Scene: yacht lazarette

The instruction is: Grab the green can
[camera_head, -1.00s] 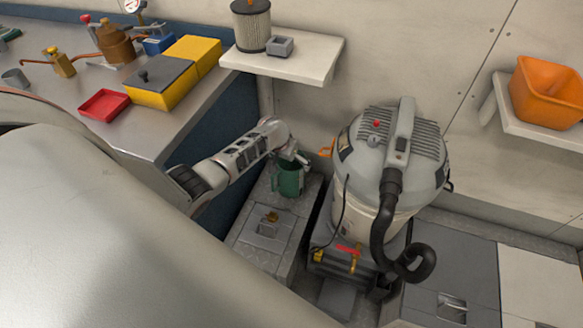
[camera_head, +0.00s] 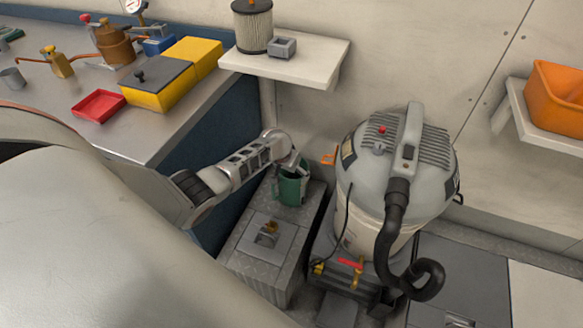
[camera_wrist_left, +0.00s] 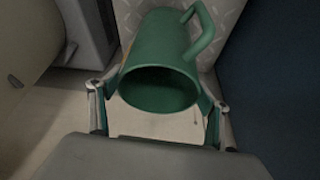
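The green can (camera_head: 290,189) stands upright on a grey metal locker box between the blue bench side and the vacuum. It has an open top and a side handle. My left gripper (camera_head: 296,166) is at the top of the can, reaching down from the left. In the left wrist view the can (camera_wrist_left: 158,55) lies between the two fingers of my left gripper (camera_wrist_left: 160,98), its open mouth facing the camera and its handle at upper right. The fingers are close along both sides; whether they press on it is unclear. My right gripper is not in view.
A grey vacuum (camera_head: 395,165) with a black hose stands close right of the can. The grey locker box (camera_head: 243,262) has a latch in front. A white shelf (camera_head: 310,66) juts out above. The bench (camera_head: 140,140) holds a red tray (camera_head: 98,106) and yellow boxes.

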